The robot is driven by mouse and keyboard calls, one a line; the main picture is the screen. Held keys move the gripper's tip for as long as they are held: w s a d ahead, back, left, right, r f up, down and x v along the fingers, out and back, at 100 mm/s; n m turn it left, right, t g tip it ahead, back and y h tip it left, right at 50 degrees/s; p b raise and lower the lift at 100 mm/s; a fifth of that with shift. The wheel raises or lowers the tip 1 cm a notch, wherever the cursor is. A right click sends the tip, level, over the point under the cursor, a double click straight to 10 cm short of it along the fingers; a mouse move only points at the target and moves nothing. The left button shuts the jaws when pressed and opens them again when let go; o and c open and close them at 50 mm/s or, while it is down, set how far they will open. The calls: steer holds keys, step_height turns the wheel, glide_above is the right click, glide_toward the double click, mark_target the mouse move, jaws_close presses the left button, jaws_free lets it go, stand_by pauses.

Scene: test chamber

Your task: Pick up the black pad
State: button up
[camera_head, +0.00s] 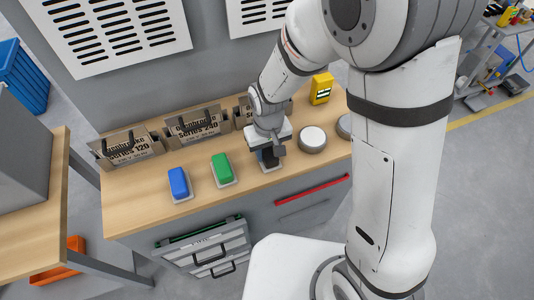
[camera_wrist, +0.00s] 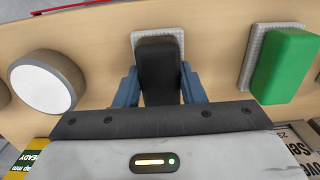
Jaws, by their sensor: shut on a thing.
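The black pad (camera_wrist: 158,62) is a dark rounded block in the wrist view, with a light grey textured plate (camera_wrist: 178,38) beneath or behind it. My gripper (camera_wrist: 158,88) has its two blue fingers on either side of the black pad, closed on it. In the head view my gripper (camera_head: 268,155) reaches down to the front part of the workbench, and the black pad (camera_head: 267,160) shows only in part under it. I cannot tell whether the pad touches its plate.
A green pad (camera_head: 221,167) and a blue pad (camera_head: 179,183) sit on plates to the left on the wooden workbench (camera_head: 135,207). A round white-topped disc (camera_head: 312,138) stands to the right. Labelled boxes (camera_head: 195,124) line the back, with a yellow device (camera_head: 321,88) at the back right.

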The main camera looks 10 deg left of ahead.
mark_target(268, 150)
steer(key=c, duration=0.4)
step_height(268, 150, up, 10)
steer(key=shift+r, duration=0.1)
steer(key=o, duration=0.5)
steer(key=c, duration=0.4)
